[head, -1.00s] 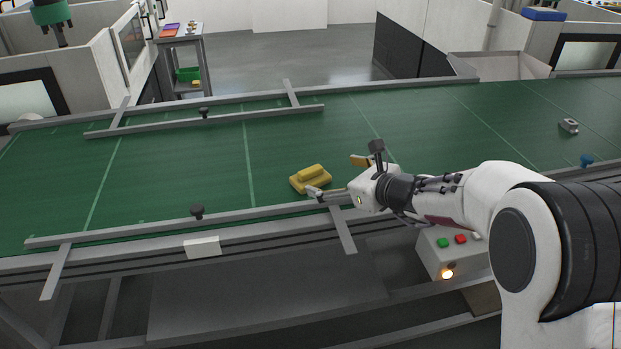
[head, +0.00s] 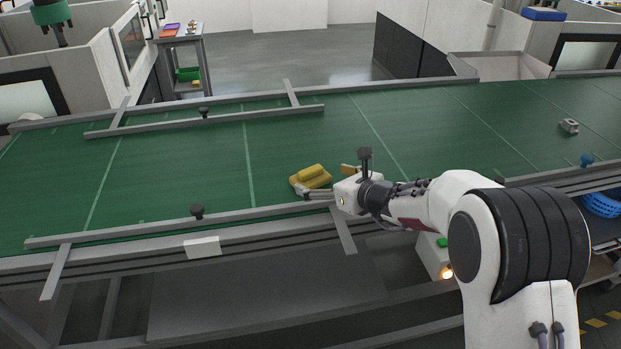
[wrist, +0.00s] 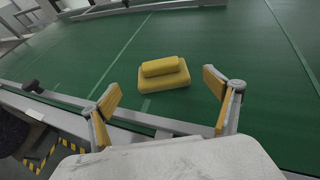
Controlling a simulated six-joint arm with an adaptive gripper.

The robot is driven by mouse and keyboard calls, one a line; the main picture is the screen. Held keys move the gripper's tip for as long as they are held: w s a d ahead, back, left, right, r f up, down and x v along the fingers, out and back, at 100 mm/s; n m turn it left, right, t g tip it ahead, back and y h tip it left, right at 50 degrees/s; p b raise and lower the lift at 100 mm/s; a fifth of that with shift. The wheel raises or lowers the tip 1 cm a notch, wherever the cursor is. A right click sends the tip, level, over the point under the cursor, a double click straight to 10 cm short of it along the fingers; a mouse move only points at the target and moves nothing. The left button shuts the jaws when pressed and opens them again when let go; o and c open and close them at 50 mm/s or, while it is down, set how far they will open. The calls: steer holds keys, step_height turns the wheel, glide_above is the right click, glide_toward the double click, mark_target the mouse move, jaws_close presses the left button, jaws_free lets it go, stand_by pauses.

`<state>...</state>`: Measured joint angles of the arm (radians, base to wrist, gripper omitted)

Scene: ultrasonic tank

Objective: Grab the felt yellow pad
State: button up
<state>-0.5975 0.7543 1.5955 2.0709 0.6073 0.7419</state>
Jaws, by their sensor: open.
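The yellow pad (head: 311,177) lies on the green conveyor belt, a flat block with a rounded grip on top. In the wrist view the pad (wrist: 163,72) is ahead of my gripper (wrist: 165,105), roughly midway between its two spread fingers but beyond their tips. My gripper (head: 324,181) is open and empty, just right of the pad in the head view. One finger overlaps the pad's near right edge there; I cannot tell whether it touches.
The green belt (head: 190,165) is bare around the pad. A near guide rail (head: 255,213) runs along the front edge, with a black knob (head: 197,210). A small grey metal part (head: 569,126) lies far right. A control box (head: 436,252) stands below the belt.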

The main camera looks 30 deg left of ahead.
mark_target(313, 176)
steer(key=shift+w+a+f, duration=0.2)
steer(key=shift+a+f, duration=0.05)
steer(key=shift+a, duration=0.3)
steer(key=shift+a, duration=0.1)
steer(key=shift+x, duration=2.5)
steer(key=shift+w+f, duration=0.15)
steer(key=c, duration=1.2)
